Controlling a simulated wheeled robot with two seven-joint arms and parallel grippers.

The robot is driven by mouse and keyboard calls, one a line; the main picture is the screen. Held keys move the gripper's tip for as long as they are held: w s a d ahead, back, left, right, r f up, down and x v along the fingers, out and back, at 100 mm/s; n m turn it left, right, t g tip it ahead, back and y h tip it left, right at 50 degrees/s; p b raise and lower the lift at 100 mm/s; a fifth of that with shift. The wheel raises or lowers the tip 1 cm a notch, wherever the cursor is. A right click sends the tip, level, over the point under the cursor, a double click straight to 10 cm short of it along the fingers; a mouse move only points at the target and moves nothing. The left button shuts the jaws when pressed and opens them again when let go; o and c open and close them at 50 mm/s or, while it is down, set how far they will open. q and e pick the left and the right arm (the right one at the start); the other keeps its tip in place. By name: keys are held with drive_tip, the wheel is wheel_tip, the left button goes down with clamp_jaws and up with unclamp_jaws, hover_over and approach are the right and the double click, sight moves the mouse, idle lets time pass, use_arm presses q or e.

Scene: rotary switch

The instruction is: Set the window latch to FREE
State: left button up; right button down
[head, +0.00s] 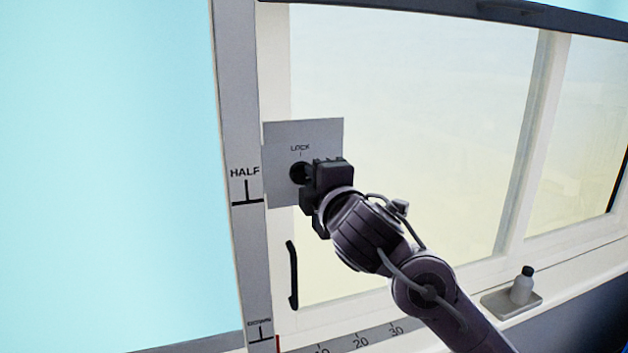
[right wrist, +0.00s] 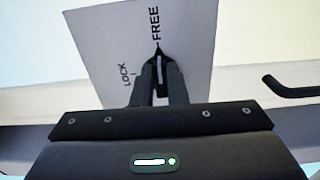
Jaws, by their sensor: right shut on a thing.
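The window latch's grey plate (head: 325,130) is on the window frame in the head view, with the word LOCK at its top. Its dark round knob (head: 297,173) is partly covered by my right gripper (head: 307,173), which is shut on it. In the right wrist view the plate (right wrist: 190,40) carries the words LOCK and FREE. The fingers of my right gripper (right wrist: 158,82) are closed around the knob, and their dark tip lies in line with the FREE mark. My left gripper is not in view.
A black handle (head: 293,275) is below the plate; it also shows in the right wrist view (right wrist: 290,90). A vertical strip (head: 236,120) marked HALF and DOWN runs left of the plate.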

drive_tip(key=c, duration=1.4)
unclamp_jaws()
drive_tip(key=shift+c, duration=0.2)
drive_tip(key=b+v, duration=0.1)
drive_tip(key=v, duration=0.6)
drive_tip(key=shift+s+d, duration=0.15)
drive_tip(key=shift+s, duration=0.2)
